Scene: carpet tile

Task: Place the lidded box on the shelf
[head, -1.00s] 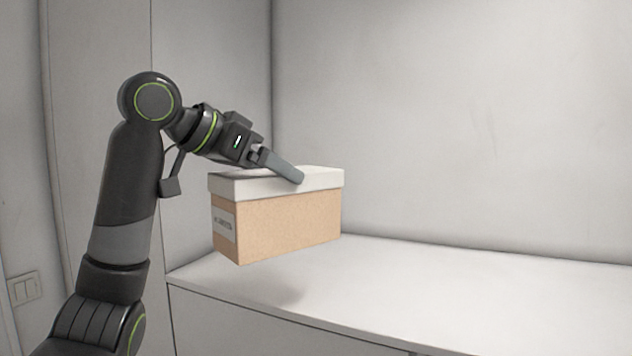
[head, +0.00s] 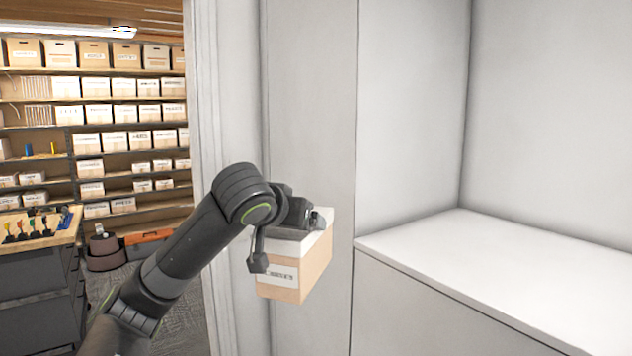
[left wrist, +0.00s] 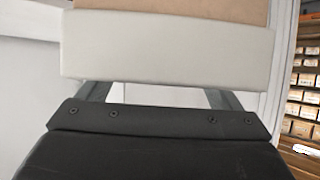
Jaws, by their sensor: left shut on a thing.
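The lidded box (head: 305,272), tan with a white lid and a label on its near end, hangs in the air in the middle of the head view, left of the white counter. My left gripper (head: 318,222) is shut on it at the lid; the arm hides part of the lid. In the left wrist view the white lid (left wrist: 165,48) fills the upper middle between my fingers, with the tan side above it. Shelves (head: 92,102) holding several boxes stand through the opening at the far left. My right gripper is not in view.
The white counter (head: 520,262) at the right is bare, with walls behind it. A white door frame (head: 226,90) stands behind my arm. Beyond it are a dark workbench (head: 38,290) with tools, a brown bin (head: 104,250) and grey carpet.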

